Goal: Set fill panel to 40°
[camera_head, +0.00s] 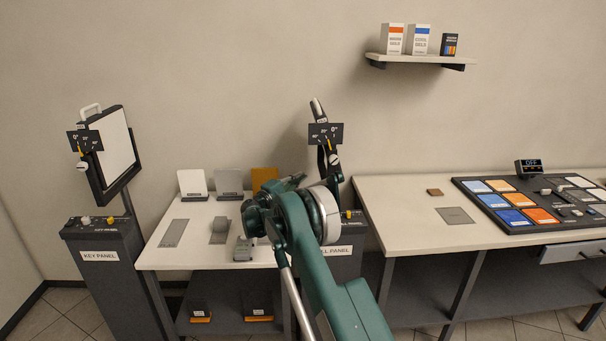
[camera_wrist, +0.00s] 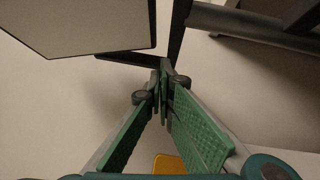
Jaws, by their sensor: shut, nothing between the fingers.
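The fill panel (camera_head: 317,108) stands on its post behind my arm and shows nearly edge-on in the head view. Its dark angle plate (camera_head: 325,133) has small white marks and a yellow pointer that appears near the 0° mark. The stand's label (camera_head: 342,250) is partly hidden by my arm and reads "LL PANEL". In the wrist view a grey panel with a dark edge (camera_wrist: 75,28) fills the upper left. My gripper (camera_wrist: 164,68) is shut and empty, its fingertips close to dark bars beside that panel; contact cannot be told.
The key panel (camera_head: 118,152) stands at the left. A white table (camera_head: 170,258) holds several cards and blocks. At the right, a second table (camera_head: 400,205) carries a control board (camera_head: 515,200) with colored tiles. A wall shelf (camera_head: 420,60) holds three boxes.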

